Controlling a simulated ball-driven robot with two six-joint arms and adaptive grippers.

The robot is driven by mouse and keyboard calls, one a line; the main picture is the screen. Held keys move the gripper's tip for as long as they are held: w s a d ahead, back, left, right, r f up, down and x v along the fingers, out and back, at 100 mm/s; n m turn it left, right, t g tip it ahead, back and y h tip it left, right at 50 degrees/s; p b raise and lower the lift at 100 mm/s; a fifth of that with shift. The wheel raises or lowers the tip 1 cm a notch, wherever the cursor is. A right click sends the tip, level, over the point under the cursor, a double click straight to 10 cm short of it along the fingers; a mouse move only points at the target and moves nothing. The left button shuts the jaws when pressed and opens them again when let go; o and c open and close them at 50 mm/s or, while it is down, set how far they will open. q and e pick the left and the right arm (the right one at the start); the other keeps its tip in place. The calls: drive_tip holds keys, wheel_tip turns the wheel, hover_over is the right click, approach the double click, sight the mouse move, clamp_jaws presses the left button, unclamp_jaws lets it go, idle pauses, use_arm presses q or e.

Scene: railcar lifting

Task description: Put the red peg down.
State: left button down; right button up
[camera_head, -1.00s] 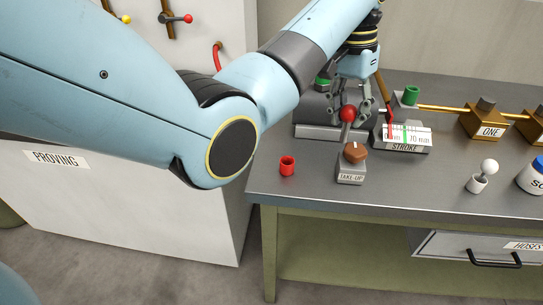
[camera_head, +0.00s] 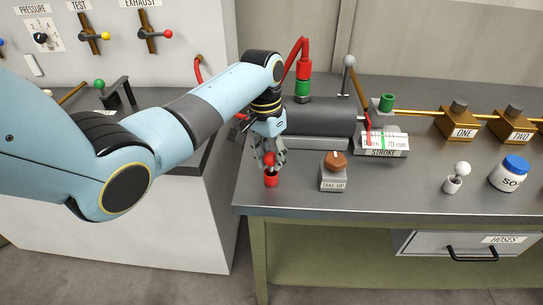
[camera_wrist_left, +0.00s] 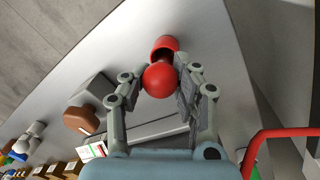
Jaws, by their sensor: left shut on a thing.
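The red peg has a round red head (camera_wrist_left: 160,80), seen close up in the left wrist view between my left gripper's fingers. My left gripper (camera_head: 268,160) is shut on the peg. It points down over the red cup (camera_head: 271,181) near the left front edge of the bench. The cup also shows in the left wrist view (camera_wrist_left: 163,43), just beyond the peg's head. The peg's lower end is at the cup's mouth; I cannot tell how deep it sits. In the head view the fingers hide most of the peg. My right gripper is not in view.
The take-up block (camera_head: 333,178) with its brown knob stands just right of the cup. A grey cylinder (camera_head: 320,118) with a red hose (camera_head: 304,58) lies behind. The stroke gauge (camera_head: 382,143), a white-ball peg (camera_head: 462,169) and a jar (camera_head: 509,174) are farther right.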

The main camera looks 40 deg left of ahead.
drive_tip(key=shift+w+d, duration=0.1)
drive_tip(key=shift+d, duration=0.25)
use_arm(q)
drive_tip(key=shift+f, duration=0.15)
drive_tip(key=c, duration=1)
unclamp_jaws()
drive_tip(key=shift+r, duration=0.3)
wheel_tip(320, 180, up, 12)
drive_tip(key=a+b, duration=0.1)
drive_tip(key=shift+a+f, duration=0.15)
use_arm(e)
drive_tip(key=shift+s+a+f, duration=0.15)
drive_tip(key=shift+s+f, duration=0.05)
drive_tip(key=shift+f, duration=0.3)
